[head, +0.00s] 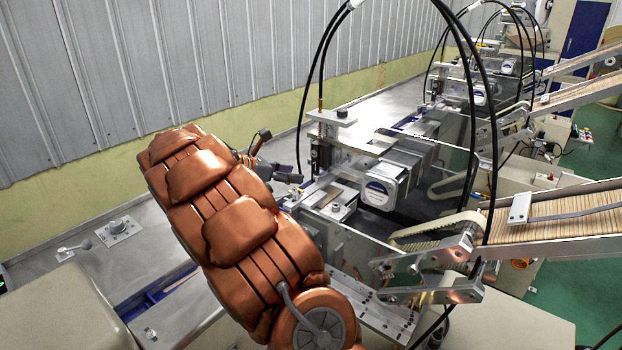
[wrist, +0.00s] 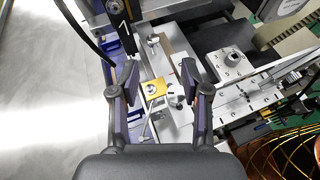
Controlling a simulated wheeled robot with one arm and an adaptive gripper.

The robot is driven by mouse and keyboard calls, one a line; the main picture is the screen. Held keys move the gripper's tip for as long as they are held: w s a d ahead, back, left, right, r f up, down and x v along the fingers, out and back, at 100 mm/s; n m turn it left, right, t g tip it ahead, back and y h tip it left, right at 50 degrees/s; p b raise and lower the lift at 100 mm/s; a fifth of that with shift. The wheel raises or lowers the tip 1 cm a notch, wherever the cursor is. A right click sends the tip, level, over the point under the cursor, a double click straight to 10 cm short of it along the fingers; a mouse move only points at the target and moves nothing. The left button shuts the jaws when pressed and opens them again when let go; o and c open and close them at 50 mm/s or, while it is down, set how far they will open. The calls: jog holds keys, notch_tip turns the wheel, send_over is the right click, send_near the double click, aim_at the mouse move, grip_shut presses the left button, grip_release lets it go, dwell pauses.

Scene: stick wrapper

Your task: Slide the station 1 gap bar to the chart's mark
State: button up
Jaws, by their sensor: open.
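In the wrist view my gripper (wrist: 160,82) is open, its two dark fingers apart over the station's metal bed. Between and below the fingers lies a small yellow plate (wrist: 154,87) with a round screw head, and a thin light rod runs down from it. No contact with the fingers shows. I cannot tell for sure which piece is the gap bar. A black post (wrist: 121,24) marked "1" stands at the upper left of the fingers. In the head view my gripper (head: 289,183) is small beside station 1 (head: 335,205), partly hidden by my copper-coloured arm. No chart can be made out.
A metal block with a knob (wrist: 232,58) stands right of the fingers. A smooth steel table (wrist: 50,110) lies clear at left. In the head view, a feed chute of sticks (head: 555,222) and black hoses (head: 488,110) are at right.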

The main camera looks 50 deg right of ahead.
aim_at(317, 175)
jog(key=shift+w+d+f+n, duration=0.15)
jog(key=shift+w+d+n, duration=0.15)
jog(key=shift+w+d, duration=0.1)
jog(key=shift+p+x, duration=0.85)
jog(key=shift+x, duration=2.9)
jog(key=shift+c, duration=0.3)
grip_shut()
